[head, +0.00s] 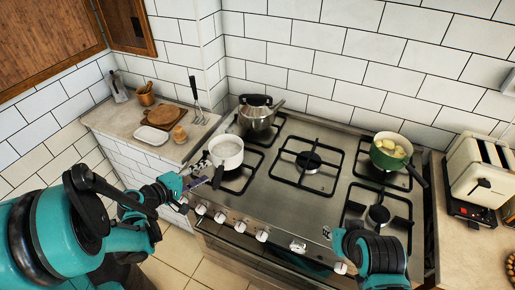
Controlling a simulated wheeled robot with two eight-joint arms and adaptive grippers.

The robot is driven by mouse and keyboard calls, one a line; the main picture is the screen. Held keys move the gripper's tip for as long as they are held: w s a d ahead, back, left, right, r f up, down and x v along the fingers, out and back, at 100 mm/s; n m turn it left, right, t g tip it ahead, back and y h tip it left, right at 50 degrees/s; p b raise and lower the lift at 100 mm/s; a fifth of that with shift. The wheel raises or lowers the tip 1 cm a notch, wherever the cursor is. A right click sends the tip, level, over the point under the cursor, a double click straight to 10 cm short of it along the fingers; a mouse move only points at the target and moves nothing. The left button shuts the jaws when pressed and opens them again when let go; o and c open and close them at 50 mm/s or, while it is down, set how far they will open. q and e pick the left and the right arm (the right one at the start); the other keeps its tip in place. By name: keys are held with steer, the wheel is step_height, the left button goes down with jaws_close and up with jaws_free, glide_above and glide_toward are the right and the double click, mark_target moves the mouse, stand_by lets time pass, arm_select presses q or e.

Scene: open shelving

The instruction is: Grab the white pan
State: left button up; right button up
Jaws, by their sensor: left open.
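The white pan (226,153) stands upright on the front left burner of the steel gas stove. A short dark piece at its front, probably its handle (217,179), points toward the stove's front edge. My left gripper (202,172) is open just left of the pan, its fingers pointing right, close to the dark piece. I cannot tell whether a finger touches the pan. My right gripper (330,236) is at the stove's front edge on the right, far from the pan. Its fingers are mostly hidden by its own wrist.
A metal pot (257,120) sits behind the pan on the stove (285,205). A green pan (390,153) with food is at the back right. A toaster (478,172) stands on the right counter. Boards, a white dish (147,134) and utensils lie left. The middle burner is free.

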mark_target(223, 161)
arm_select(q)
steer(key=b+x, duration=0.1)
steer(key=x, duration=0.4)
steer(key=b+x, duration=0.1)
steer(key=x, duration=0.1)
steer(key=shift+w+d+r+b, duration=0.2)
steer(key=shift+w+r+b, duration=0.05)
steer(key=shift+r+b, duration=0.05)
steer(key=shift+w+d, duration=0.1)
steer(key=shift+w, duration=0.15)
jaws_close()
